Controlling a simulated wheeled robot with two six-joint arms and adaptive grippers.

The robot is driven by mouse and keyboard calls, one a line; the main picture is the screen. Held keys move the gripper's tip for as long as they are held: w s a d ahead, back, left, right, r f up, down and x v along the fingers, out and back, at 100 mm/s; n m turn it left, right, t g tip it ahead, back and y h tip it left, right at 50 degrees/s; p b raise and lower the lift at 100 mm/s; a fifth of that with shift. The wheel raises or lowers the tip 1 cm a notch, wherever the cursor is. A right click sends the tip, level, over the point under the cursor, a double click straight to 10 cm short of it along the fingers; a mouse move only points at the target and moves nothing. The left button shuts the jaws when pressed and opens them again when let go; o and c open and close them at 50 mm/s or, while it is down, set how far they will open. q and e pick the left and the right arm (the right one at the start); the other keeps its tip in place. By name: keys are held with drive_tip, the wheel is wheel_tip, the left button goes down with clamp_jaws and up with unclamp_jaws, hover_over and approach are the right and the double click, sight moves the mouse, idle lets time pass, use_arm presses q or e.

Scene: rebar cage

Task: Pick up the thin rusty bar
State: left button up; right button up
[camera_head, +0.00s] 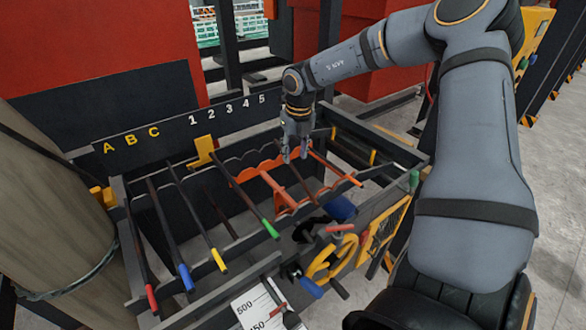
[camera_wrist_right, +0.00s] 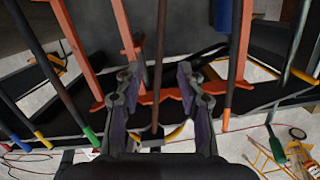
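A thin brownish, rusty-looking bar (camera_wrist_right: 161,40) runs lengthwise through the middle of the right wrist view. It passes between the two fingers of my right gripper (camera_wrist_right: 158,78), with a gap on each side. In the head view my right gripper (camera_head: 295,154) points down, open, over the orange notched rack. A thin dark bar (camera_head: 300,181) shows just below its fingertips; how far below them it lies is hard to tell. My left gripper is in neither view.
Bars with red (camera_head: 151,297), blue (camera_head: 186,277), yellow (camera_head: 218,259) and green (camera_head: 270,229) ends lie in the dark rack to the left. The orange rack (camera_head: 277,190) is beneath my gripper.

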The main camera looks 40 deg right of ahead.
sight(293, 166)
drive_tip(key=shift+w+f+p, duration=0.15)
drive_tip(key=shift+f+p, duration=0.5)
drive_tip(key=shift+p, duration=0.1)
drive_tip(key=f, duration=0.1)
drive_tip(key=w+f, duration=0.1)
drive_tip(key=f, duration=0.1)
drive_tip(key=shift+d, duration=0.15)
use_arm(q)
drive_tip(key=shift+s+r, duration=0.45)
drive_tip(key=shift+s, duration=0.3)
use_arm(e)
drive_tip(key=shift+s+r, duration=0.1)
drive_tip(key=shift+s, duration=0.05)
drive_tip(key=shift+c, duration=1.2)
clamp_jaws()
